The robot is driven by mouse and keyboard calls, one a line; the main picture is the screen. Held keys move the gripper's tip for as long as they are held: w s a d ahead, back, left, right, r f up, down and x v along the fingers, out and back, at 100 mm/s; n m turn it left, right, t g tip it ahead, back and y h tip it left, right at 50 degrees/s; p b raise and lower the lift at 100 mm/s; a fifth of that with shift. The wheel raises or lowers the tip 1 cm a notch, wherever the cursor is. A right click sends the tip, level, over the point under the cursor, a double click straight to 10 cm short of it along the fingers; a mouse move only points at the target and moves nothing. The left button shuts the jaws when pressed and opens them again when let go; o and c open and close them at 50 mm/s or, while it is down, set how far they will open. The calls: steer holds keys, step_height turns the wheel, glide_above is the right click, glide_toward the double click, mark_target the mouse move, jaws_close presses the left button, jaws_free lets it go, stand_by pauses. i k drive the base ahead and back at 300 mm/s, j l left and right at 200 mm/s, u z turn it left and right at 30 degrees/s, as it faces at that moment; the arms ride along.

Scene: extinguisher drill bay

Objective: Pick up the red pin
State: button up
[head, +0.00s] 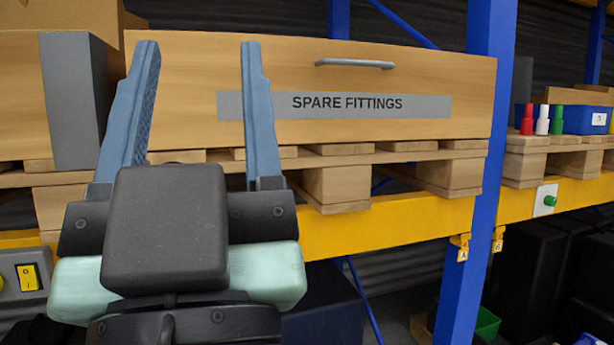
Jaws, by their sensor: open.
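The red pin (527,120) stands upright at the right, on a pallet (552,141) on the rack shelf. A white pin (542,120) and a green pin (557,120) stand beside it, to its right. My gripper (199,50) is in the left half of the view with its two blue fingers spread apart and pointing up. Nothing is between the fingers. It is well to the left of the red pin, in front of a wooden box marked SPARE FITTINGS.
The wooden box (400,95) with a grey handle (355,64) sits on a pallet. A blue upright (490,60) stands between the box and the pins. A blue bin (585,120) is right of the pins. A yellow beam (400,225) runs below.

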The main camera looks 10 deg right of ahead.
mark_target(528, 113)
steer(key=z, duration=1.35)
